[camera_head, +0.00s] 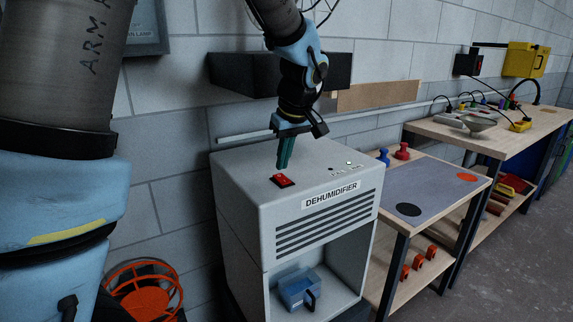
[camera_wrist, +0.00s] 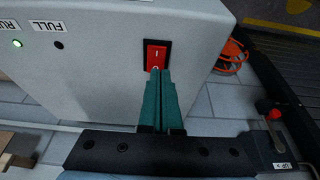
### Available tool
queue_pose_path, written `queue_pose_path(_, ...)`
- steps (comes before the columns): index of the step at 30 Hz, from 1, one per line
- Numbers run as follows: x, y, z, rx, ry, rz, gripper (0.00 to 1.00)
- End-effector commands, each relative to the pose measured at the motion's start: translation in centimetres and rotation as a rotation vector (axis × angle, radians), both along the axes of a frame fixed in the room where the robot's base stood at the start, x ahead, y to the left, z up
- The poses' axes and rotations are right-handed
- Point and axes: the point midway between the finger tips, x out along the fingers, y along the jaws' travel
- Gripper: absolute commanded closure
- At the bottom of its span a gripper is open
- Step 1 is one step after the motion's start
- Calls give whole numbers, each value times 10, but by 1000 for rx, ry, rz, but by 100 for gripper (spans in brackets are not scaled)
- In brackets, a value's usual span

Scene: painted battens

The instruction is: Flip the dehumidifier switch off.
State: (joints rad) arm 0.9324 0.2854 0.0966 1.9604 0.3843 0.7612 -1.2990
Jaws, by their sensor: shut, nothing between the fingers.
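The dehumidifier (camera_head: 236,203) is a light grey cabinet with a labelled front, dark vent slots and an open bay below. Its red rocker switch (camera_head: 283,181) sits in a black frame on the top. The switch also shows in the wrist view (camera_wrist: 156,55), with a white mark on its far half. My gripper (camera_head: 283,165) has green fingers pressed together and points down above the top, just behind the switch. In the wrist view the fingertips (camera_wrist: 158,72) overlap the near edge of the switch; I cannot tell whether they touch it. A green light (camera_wrist: 17,43) is lit beside the "RU..." label.
A blue container (camera_head: 298,290) sits in the bay. A dark wall box (camera_head: 225,72) is behind my arm. A bench with a grey mat (camera_head: 430,185) and red and blue knobbed pieces stands to the right. An orange round guard (camera_head: 143,290) is at the lower left.

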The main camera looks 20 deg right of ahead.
Motion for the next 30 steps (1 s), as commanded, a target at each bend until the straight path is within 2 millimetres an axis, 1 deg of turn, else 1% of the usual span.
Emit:
queue_pose_path(1, 5, 1, 15, -1, 0, 3, 100)
queue_pose_path(2, 6, 1, 17, -2, -1, 1, 100)
queue_pose_path(3, 2, -1, 19, -4, -4, -1, 100)
queue_pose_path(12, -17, -4, 72, -6, -4, 0, 100)
queue_pose_path(16, -23, -5, 90, -4, -3, 0, 100)
queue_pose_path(21, -27, -6, 102, -2, -1, 0, 100)
queue_pose_path(30, -28, -5, 104, -1, -1, 1, 100)
